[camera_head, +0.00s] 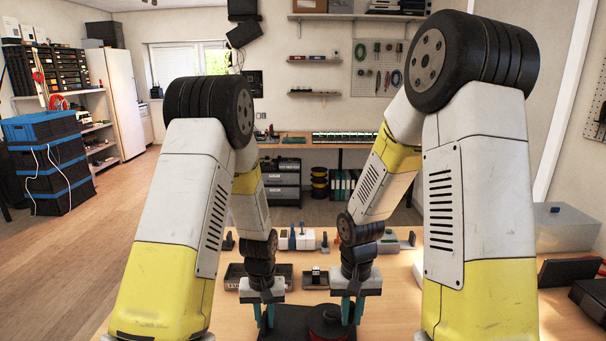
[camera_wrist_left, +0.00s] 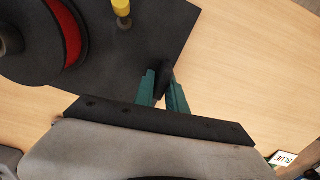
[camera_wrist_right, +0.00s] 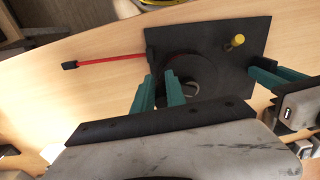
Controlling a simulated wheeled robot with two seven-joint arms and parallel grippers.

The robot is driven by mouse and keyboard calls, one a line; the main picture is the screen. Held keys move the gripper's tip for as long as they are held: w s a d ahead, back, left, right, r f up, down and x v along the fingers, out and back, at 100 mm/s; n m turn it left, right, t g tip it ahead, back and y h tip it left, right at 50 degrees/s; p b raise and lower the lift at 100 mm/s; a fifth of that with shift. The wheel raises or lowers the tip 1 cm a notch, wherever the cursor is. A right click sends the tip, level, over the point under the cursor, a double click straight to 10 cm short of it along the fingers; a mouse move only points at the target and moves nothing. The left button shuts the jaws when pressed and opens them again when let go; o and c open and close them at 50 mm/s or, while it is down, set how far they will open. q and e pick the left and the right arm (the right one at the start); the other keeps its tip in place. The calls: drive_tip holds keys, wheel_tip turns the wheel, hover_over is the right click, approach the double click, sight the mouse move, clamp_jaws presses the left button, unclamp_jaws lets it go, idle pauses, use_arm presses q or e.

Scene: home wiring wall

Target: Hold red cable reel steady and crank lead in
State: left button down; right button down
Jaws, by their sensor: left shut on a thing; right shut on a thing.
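The red cable reel (camera_head: 325,322) sits on a black base plate (camera_head: 288,322) on the wooden table; its red rim (camera_wrist_left: 72,38) shows in the left wrist view. My left gripper (camera_head: 266,312) is shut on an upright black tab (camera_wrist_left: 164,72) at the plate's edge. My right gripper (camera_head: 351,310) is shut at the reel, on a dark part mostly hidden between its fingers; I cannot tell whether it is the crank. In the right wrist view, the red lead (camera_wrist_right: 112,60) runs out left past the plate, ending in a black tip (camera_wrist_right: 69,65). A yellow-topped knob (camera_wrist_right: 236,41) stands on the plate.
Small trays (camera_head: 236,278) and several wiring parts (camera_head: 300,240) stand behind the plate. A label reading BLUE (camera_wrist_left: 284,158) lies to the right in the left wrist view. A clear box (camera_head: 565,225) and dark items stand at the right. Bare table lies around the plate.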

drive_tip(key=shift+s+a, duration=0.1)
drive_tip(key=shift+s+a, duration=0.4)
drive_tip(key=shift+s, duration=0.15)
drive_tip(key=shift+a, duration=0.1)
drive_tip(key=shift+s+a, duration=0.5)
drive_tip(key=shift+a, duration=0.05)
drive_tip(key=shift+s+a, duration=0.25)
drive_tip(key=shift+a, duration=0.5)
